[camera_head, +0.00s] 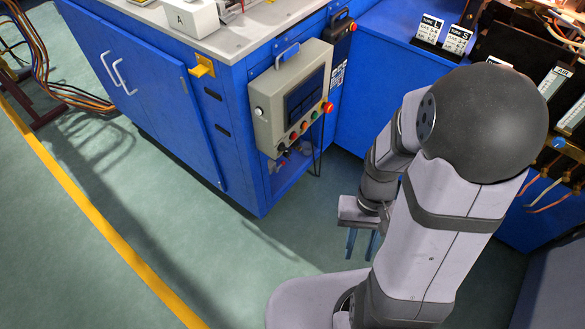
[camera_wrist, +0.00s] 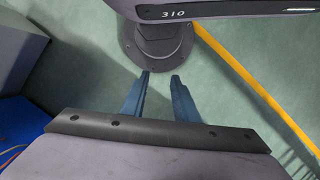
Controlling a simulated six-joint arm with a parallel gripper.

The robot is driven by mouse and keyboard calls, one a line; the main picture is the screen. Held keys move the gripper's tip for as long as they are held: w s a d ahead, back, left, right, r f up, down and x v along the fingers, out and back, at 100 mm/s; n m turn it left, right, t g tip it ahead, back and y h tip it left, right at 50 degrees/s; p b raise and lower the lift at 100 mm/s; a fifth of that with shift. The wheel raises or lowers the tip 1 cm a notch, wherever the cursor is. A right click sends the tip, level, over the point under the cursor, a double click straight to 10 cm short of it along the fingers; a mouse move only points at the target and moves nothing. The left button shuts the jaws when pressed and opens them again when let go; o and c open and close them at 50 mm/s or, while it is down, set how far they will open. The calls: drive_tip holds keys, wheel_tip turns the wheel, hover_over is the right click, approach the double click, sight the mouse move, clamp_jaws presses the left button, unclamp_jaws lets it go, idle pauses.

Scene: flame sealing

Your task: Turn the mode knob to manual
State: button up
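A beige control box (camera_head: 291,97) with a dark screen (camera_head: 304,95) is mounted on the end of the blue cabinet. A small round knob with a pale rim (camera_head: 259,111) sits on the box's left face. A row of small coloured buttons (camera_head: 304,126) runs below the screen. I cannot tell for certain which control is the mode knob, and no setting can be read. My gripper (camera_head: 361,254) hangs with its blue fingers downward, right of and below the box, apart from it. In the wrist view my gripper (camera_wrist: 161,77) is empty, with a gap between its fingers.
A red mushroom button (camera_head: 327,107) sticks out at the box's right edge. The blue cabinet (camera_head: 160,110) has a pale worktop (camera_head: 235,38). A black rack (camera_head: 510,50) with labels and cables stands at the right. Green floor (camera_head: 200,250) with a yellow line (camera_head: 105,225) is clear in front.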

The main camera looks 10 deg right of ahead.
drive_tip(key=s+d+f+g+b, duration=0.25)
drive_tip(key=f+b, duration=0.45)
drive_tip(key=f, duration=0.6)
drive_tip(key=w+d+f+n+t+b, duration=0.1)
drive_tip(key=w+d+f+b, duration=0.15)
drive_tip(key=f, duration=0.25)
drive_tip(key=w+d+f+t+h+b, duration=0.1)
drive_tip(key=d+f+b, duration=0.15)
drive_tip(key=f, duration=0.25)
drive_tip(key=w+d+f+n+t+b, duration=0.1)
drive_tip(key=d+f+b, duration=0.15)
drive_tip(key=f, duration=0.25)
drive_tip(key=w+d+f+n+t+b, duration=0.1)
drive_tip(key=w+f+n+t, duration=0.2)
drive_tip(key=w+f, duration=0.35)
drive_tip(key=n+t+y, duration=1.3)
drive_tip(key=n, duration=0.3)
approach(288, 151)
drive_tip(key=shift+g, duration=0.25)
drive_tip(key=shift+r+x, duration=0.15)
drive_tip(key=shift+x, duration=1.9)
drive_tip(key=shift+r+x, duration=0.1)
drive_tip(key=shift+x, duration=1.95)
drive_tip(key=shift+c, duration=0.3)
